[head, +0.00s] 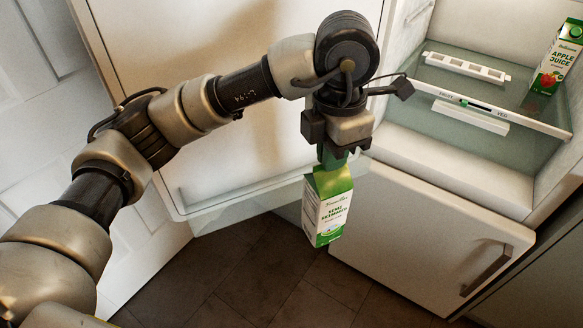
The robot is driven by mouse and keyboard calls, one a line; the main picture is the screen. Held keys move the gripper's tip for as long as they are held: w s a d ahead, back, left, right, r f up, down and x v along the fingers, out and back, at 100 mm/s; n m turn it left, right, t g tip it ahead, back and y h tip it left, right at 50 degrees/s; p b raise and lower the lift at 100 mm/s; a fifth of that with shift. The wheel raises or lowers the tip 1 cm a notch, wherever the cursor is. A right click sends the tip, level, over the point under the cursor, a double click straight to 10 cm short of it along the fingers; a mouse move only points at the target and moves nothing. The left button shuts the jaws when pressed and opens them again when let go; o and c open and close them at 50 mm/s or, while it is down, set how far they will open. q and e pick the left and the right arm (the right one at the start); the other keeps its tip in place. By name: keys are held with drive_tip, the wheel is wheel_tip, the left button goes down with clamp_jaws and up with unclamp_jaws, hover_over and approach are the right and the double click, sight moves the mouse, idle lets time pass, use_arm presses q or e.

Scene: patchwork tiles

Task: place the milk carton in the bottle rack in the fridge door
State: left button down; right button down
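The milk carton (326,207) is green and white, with "semi skimmed" lettering. It hangs nearly upright, slightly tilted, below my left gripper (333,155). The gripper points down and is shut on the top of the carton, whose upper end is partly hidden. The open fridge door (215,50) is behind my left arm, its inner side facing me. The bottle rack (225,205) is a clear bin low on the door, left of the carton and partly behind it; the carton appears apart from it. My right gripper is not in view.
The open fridge (440,130) is at the right, with a glass shelf holding a white egg tray (466,68) and an apple juice carton (556,57). A closed lower door with a handle (486,269) is beneath. Dark floor tiles (265,270) are clear below.

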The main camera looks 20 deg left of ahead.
use_arm(q)
drive_tip(key=w+a+p, duration=0.4)
drive_tip(key=w+a, duration=0.9)
drive_tip(key=w, duration=0.2)
wheel_tip(320, 180, down, 7)
drive_tip(key=shift+d+r+p, duration=0.1)
drive_tip(key=shift+p, duration=0.5)
drive_tip(key=c, duration=1.7)
unclamp_jaws()
drive_tip(key=shift+f, duration=0.25)
drive_tip(key=shift+c, duration=0.2)
drive_tip(key=o, duration=0.4)
